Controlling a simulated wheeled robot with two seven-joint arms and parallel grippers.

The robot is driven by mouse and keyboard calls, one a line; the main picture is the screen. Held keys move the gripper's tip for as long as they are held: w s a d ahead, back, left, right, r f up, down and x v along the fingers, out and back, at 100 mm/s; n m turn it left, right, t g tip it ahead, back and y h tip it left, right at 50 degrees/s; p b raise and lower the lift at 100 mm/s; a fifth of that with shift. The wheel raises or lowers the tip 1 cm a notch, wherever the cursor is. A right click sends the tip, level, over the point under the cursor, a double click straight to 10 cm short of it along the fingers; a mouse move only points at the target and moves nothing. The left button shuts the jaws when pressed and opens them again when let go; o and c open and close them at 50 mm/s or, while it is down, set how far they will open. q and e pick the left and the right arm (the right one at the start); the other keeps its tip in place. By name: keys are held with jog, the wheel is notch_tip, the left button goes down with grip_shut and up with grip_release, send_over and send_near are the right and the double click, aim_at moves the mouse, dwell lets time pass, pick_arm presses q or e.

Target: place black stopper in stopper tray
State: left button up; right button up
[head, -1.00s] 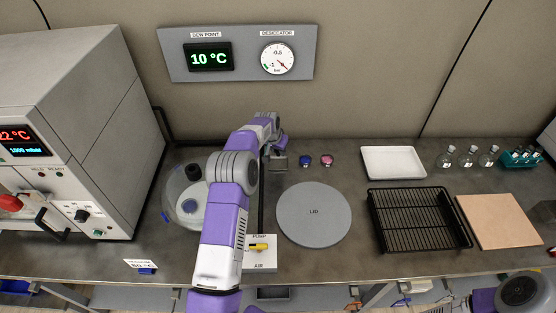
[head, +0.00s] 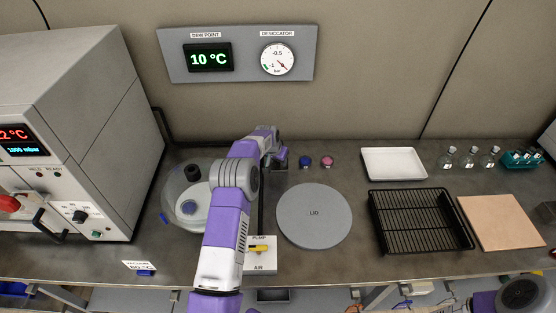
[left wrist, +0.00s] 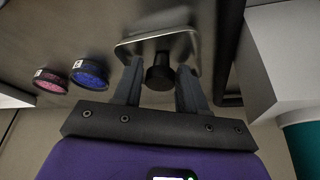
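The black stopper (left wrist: 160,72) shows in the left wrist view between the fingers of my left gripper (left wrist: 160,85). A gap shows on each side of it, so the gripper looks open around it. The small grey metal stopper tray (left wrist: 188,40) lies just beyond the stopper; whether the stopper touches its floor I cannot tell. In the head view my left gripper (head: 274,160) is over the tray (head: 279,178), and the arm partly hides both; the stopper cannot be made out there. My right gripper is not in view.
The round grey lid (head: 314,216) lies in front. A clear round vessel (head: 180,208) stands at left, beside the pump switch box (head: 262,266). A white tray (head: 394,163) and black rack (head: 420,222) are at right.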

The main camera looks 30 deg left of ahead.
pick_arm(q)
jog(key=shift+r, duration=0.25)
jog(key=p+v, duration=0.1)
jog(key=v, duration=1.1)
jog(key=shift+p, duration=0.3)
